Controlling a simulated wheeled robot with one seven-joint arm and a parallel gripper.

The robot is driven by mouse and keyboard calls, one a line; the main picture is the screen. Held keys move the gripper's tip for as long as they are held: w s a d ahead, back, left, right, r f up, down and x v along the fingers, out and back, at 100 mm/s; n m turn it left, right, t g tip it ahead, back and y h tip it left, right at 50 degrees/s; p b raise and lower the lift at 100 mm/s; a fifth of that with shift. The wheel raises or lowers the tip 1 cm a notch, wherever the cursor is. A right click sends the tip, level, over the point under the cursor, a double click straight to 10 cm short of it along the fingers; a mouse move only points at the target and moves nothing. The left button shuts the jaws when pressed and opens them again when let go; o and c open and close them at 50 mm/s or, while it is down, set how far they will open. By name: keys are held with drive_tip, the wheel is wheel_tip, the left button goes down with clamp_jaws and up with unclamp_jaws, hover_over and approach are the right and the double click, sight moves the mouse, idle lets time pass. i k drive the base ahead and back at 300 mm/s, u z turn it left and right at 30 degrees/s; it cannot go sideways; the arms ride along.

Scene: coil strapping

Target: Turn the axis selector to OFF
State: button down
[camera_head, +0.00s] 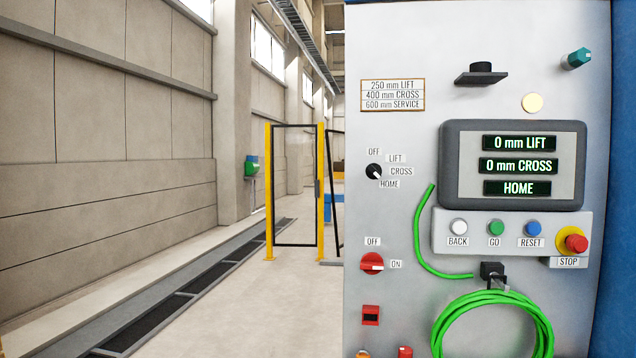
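The axis selector (373,171) is a small round black knob on the left part of the grey panel (400,230). Labels OFF, LIFT, CROSS and HOME run around it, from OFF above it to HOME at its lower right. Its white mark points to the lower right, toward HOME. The screen (512,166) reads 0 mm LIFT, 0 mm CROSS and HOME. My gripper is not in view.
A red rotary switch (372,263) marked OFF and ON sits below the selector. BACK, GO and RESET buttons and a red STOP button (576,243) sit under the screen. A green cable (490,300) hangs coiled at lower right. Open floor lies left.

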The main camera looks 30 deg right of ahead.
sight(374, 170)
drive_tip(key=z, duration=1.65)
